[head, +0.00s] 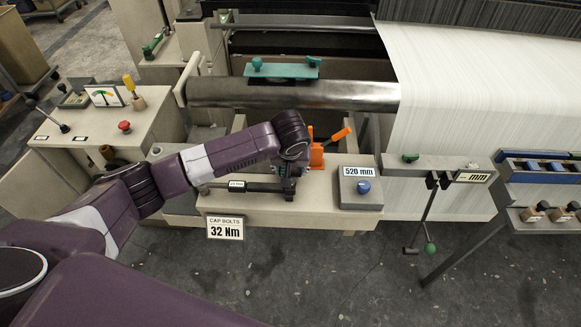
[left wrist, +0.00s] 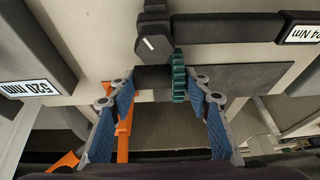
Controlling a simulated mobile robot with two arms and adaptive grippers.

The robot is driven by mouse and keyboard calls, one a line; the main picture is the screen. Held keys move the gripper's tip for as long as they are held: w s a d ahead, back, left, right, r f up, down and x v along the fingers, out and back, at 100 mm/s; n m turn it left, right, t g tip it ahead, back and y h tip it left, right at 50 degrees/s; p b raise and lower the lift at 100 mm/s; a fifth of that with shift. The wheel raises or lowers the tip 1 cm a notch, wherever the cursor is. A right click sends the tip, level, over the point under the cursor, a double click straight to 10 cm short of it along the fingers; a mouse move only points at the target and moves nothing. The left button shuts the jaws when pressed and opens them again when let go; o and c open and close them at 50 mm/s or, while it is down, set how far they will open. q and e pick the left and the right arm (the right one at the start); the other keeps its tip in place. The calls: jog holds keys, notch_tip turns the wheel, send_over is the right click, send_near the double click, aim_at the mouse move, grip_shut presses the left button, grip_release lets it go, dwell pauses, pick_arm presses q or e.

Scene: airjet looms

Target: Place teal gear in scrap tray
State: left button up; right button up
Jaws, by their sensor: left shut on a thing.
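The teal gear (left wrist: 179,78) shows edge-on in the left wrist view, between the blue-padded fingers of my left gripper (left wrist: 163,92). It is close to the right-hand finger, with a dark grey piece beside it; I cannot tell whether that piece is joined to it. My left gripper is shut on the gear. In the head view the left gripper (head: 288,188) is low over the beige bench top (head: 235,203), and the gear is hidden there. My right gripper is not in view. I cannot pick out a scrap tray for certain.
A dark torque wrench (head: 258,187) lies beside the gripper. An orange lever (head: 335,136) stands close behind it. A grey "520 mm" block (head: 360,195) with a blue knob is to the right. A steel roller (head: 290,96) runs behind. Blue bins (head: 540,178) stand far right.

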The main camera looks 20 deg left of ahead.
pick_arm(q)
jog(key=shift+f, duration=0.1)
jog(key=o, duration=0.9)
jog(key=shift+c, duration=0.2)
jog(key=o, duration=0.4)
